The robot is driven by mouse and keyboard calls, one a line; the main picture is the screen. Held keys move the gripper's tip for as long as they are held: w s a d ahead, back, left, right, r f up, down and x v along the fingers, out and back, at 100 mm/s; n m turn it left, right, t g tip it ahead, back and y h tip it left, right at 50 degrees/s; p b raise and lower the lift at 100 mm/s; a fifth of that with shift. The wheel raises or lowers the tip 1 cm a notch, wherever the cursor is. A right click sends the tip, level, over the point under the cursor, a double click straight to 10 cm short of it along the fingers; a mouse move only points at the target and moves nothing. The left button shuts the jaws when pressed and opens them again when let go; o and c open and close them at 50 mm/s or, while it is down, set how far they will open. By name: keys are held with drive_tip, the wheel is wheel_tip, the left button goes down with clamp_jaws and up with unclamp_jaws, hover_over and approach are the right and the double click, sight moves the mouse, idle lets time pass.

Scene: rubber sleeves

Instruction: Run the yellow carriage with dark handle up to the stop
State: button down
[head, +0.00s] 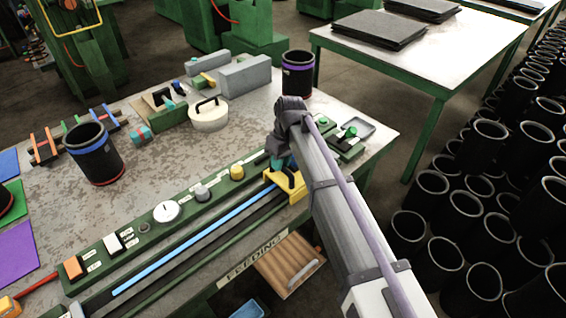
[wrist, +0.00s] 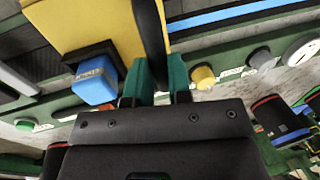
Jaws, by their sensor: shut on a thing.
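The yellow carriage (head: 297,193) sits at the right end of the visible blue-striped rail (head: 200,238) along the table's front edge. It also shows at the top of the wrist view (wrist: 92,25). Its dark handle (wrist: 152,40) rises between my green fingers. My gripper (head: 284,164) is shut on this handle, and the fingertips show close around it in the wrist view (wrist: 160,78). A blue block (wrist: 94,87) on a dark mount stands beside the carriage in the wrist view; it may be the stop. I cannot tell whether they touch. My arm hides that end in the head view.
A green panel strip behind the rail carries a dial (head: 166,211), a yellow knob (head: 237,172) and an orange switch (head: 73,268). Black cups (head: 93,155) and grey blocks (head: 245,76) stand farther back. The table's middle is mostly clear.

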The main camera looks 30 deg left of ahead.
drive_tip(key=shift+w, duration=0.1)
drive_tip(key=c, duration=1.1)
unclamp_jaws()
drive_tip(key=shift+o, duration=0.2)
wheel_tip(320, 180, up, 10)
drive_tip(key=w+p, duration=0.2)
drive_tip(key=p, duration=0.8)
drive_tip(key=shift+d+r+p, duration=0.25)
drive_tip(key=shift+p, duration=0.05)
drive_tip(key=s+d+m, duration=0.2)
drive_tip(key=d+m, duration=0.3)
drive_tip(key=d, duration=1.2)
drive_tip(key=s+d+m+t, duration=0.1)
drive_tip(key=s+d+m, duration=0.2)
drive_tip(key=d, duration=1.4)
drive_tip(key=s+d+m+t, duration=0.1)
drive_tip(key=d+m, duration=0.5)
drive_tip(key=d, duration=1.2)
drive_tip(key=shift+s+f+m+h, duration=0.15)
drive_tip(key=shift+s+m+h, duration=0.2)
drive_tip(key=shift+s, duration=0.35)
